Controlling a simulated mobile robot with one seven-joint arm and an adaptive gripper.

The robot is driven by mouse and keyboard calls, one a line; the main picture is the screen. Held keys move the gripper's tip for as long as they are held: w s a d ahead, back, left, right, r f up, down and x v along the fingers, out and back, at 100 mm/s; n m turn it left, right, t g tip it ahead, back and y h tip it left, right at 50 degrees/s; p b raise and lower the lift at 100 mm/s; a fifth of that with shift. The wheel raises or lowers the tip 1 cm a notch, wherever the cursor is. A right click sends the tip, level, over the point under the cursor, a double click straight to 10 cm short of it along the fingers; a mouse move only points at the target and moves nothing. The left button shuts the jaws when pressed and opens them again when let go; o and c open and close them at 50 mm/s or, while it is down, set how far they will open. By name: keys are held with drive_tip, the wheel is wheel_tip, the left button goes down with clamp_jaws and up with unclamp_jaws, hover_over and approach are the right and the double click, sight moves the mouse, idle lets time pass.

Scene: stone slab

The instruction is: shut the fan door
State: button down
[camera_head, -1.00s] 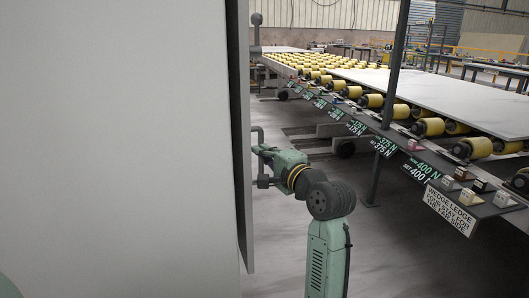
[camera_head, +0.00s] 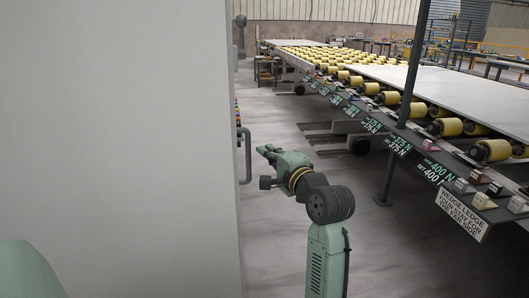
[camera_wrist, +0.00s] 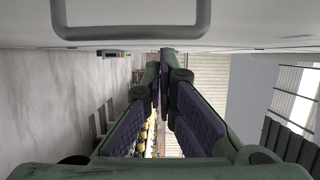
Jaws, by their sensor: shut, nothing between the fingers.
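A large pale panel (camera_head: 130,150) fills the left of the head view. A dark bar handle (camera_head: 246,156) sticks out past its right edge; I take this as the fan door's handle. My gripper (camera_head: 264,152) is shut and empty just right of the handle, with a small gap between them in this view. In the wrist view, the handle (camera_wrist: 130,34) shows at the top against a pale door face (camera_wrist: 265,28), and my gripper's fingers (camera_wrist: 163,62) point ahead, apart from it. The door's hinge and how far it stands open are hidden.
A roller conveyor (camera_head: 372,89) with pale slabs (camera_head: 450,92) runs along the right. A dark post (camera_head: 408,80) stands at its near side. Coloured buttons (camera_head: 237,112) show at the panel's edge.

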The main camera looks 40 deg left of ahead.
drive_tip(key=b+v, duration=0.2)
drive_tip(key=v, duration=0.8)
drive_tip(key=shift+d, duration=0.15)
drive_tip(key=shift+s, duration=0.15)
